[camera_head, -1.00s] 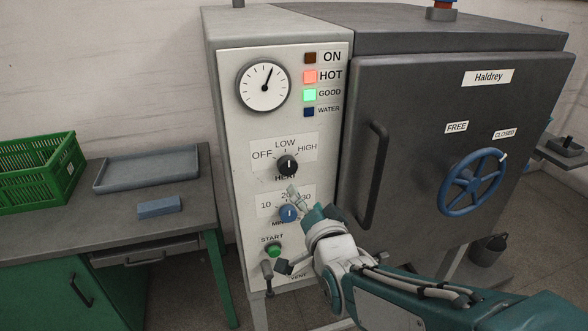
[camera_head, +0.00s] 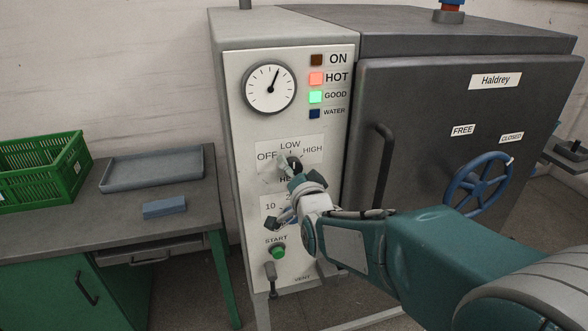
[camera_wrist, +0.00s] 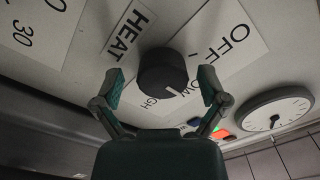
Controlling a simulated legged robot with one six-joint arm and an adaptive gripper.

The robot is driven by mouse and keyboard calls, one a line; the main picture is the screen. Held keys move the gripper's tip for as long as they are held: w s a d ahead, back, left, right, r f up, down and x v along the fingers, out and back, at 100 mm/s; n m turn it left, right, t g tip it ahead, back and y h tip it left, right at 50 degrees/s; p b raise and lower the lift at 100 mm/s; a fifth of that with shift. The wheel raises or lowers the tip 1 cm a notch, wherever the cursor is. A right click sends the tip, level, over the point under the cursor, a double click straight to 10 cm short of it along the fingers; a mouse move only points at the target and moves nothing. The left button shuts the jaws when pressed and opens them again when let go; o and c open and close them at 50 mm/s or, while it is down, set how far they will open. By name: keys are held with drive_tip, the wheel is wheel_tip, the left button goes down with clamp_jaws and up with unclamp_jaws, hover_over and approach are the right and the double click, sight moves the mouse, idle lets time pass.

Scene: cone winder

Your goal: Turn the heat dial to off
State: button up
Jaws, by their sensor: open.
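The black heat dial (camera_head: 295,163) is on the pale control panel (camera_head: 246,135), under the OFF, LOW and HIGH labels. In the wrist view the dial (camera_wrist: 163,72) shows a white mark that points toward LOW. My gripper (camera_head: 286,170) is at the dial and partly covers it in the head view. In the wrist view my gripper (camera_wrist: 162,82) is open, with one finger on each side of the dial and visible gaps between. The blue minutes dial below is mostly hidden by my gripper and arm.
The green START button (camera_head: 278,252) and the vent lever (camera_head: 271,271) are lower on the panel. The dark door with its handle (camera_head: 380,180) and blue wheel (camera_head: 480,184) is to the right. A bench with a grey tray (camera_head: 152,170) stands left.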

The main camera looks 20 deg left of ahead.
drive_tip(key=shift+a, duration=0.1)
drive_tip(key=shift+c, duration=0.3)
drive_tip(key=c, duration=1.1)
drive_tip(key=shift+n, duration=0.4)
drive_tip(key=n, duration=1.1)
drive_tip(key=shift+r, duration=0.1)
drive_tip(key=o, duration=1.2)
drive_tip(key=shift+c, duration=0.2)
drive_tip(key=shift+a, duration=0.1)
